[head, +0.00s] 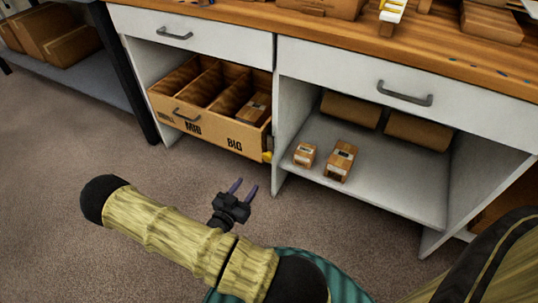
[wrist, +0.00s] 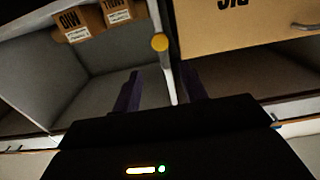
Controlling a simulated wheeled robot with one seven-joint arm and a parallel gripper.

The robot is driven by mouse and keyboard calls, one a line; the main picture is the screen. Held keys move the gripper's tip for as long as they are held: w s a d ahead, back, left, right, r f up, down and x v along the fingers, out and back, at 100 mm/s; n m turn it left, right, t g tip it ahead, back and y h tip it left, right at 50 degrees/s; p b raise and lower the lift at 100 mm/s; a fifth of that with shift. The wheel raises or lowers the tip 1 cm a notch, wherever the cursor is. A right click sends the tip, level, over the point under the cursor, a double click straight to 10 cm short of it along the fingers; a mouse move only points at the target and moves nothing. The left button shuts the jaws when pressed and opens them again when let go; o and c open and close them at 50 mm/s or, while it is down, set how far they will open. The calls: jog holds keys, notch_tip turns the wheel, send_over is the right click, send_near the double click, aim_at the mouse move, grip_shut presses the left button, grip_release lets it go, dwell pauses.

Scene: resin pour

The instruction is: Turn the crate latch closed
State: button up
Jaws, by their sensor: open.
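The yellow latch (head: 267,156) is at the crate's right front edge, by the divider panel. In the wrist view the latch (wrist: 159,42) appears as a round yellow end; its exact turn is hard to tell. My gripper (head: 246,185) is open and empty, in front of and below the latch. Its two purple fingers (wrist: 161,80) point towards the latch, apart from it.
The divider panel (head: 283,130) stands right beside the latch. Two small boxes (head: 305,155) (head: 341,161) rest on the shelf to the right, with rolled brown items (head: 418,130) behind. Closed drawers (head: 400,85) hang above. The carpet in front is clear.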

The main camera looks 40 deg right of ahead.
aim_at(266, 158)
jog(key=b+x, duration=0.6)
jog(key=x, duration=1)
jog(key=shift+d+f+b, duration=0.1)
jog(key=shift+b, duration=0.3)
jog(key=shift+w+d, duration=0.1)
jog(key=shift+d, duration=0.15)
grip_shut()
